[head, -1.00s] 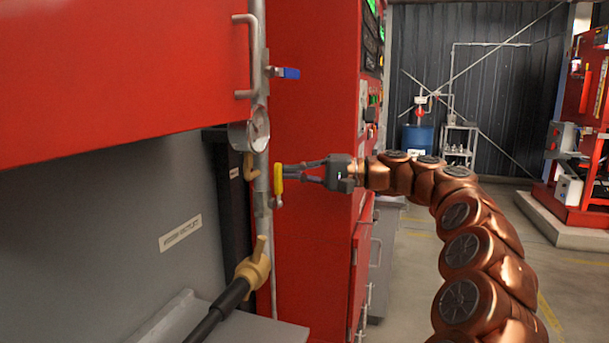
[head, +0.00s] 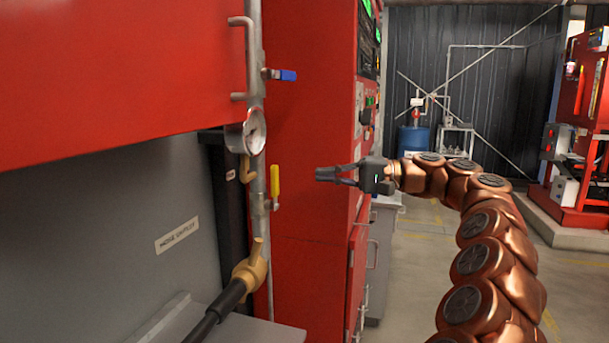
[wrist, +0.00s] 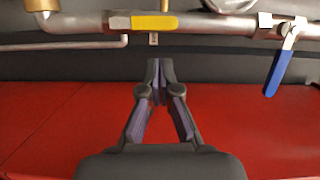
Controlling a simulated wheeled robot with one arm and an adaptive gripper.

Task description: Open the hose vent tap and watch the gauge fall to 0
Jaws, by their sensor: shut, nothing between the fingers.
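A yellow-handled tap (head: 275,185) sits on the vertical grey pipe, its handle lying along the pipe; it also shows at the top of the wrist view (wrist: 155,22). A round pressure gauge (head: 254,132) sits above it; its needle is too small to read. A blue-handled tap (head: 288,75) is higher up, its handle across the pipe, also in the wrist view (wrist: 278,72). No label shows which is the hose vent tap. My gripper (head: 318,174) is shut and empty, right of the yellow handle and apart from it; its fingertips meet in the wrist view (wrist: 160,70).
A brass fitting (head: 251,268) with a black hose (head: 215,318) is low on the pipe. A red cabinet (head: 310,130) stands behind the pipe, and a red panel (head: 110,70) with a handle is at the left. Open floor (head: 420,250) lies to the right.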

